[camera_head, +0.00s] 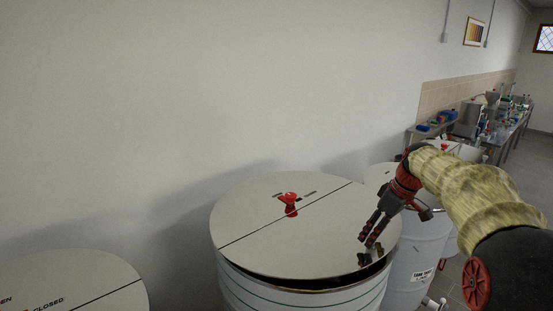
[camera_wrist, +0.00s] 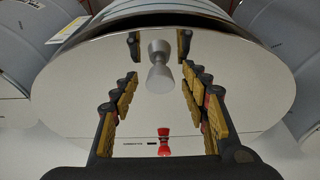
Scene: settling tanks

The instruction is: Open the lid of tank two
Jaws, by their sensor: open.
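The middle tank (camera_head: 300,297) is white, with a shiny round lid (camera_head: 260,235) split by a dark line. No number on it is readable. A red knob (camera_head: 290,203) stands on the rear part of the lid, also in the wrist view (camera_wrist: 165,142). A silver knob (camera_wrist: 158,50) stands on the front part, mirrored in the lid; the head view does not show it clearly. My gripper (camera_head: 370,238) is over the lid's front right part. In the wrist view my gripper (camera_wrist: 160,85) is open, its fingers either side of the silver knob, apart from it.
Another tank lid (camera_head: 70,285) with OPEN and CLOSED marks is at the left. A labelled tank (camera_head: 410,260) stands close at the right. A wall (camera_head: 150,100) runs behind the tanks. A cluttered bench (camera_head: 490,130) is at the far right. A dark gap shows under the middle lid's front edge.

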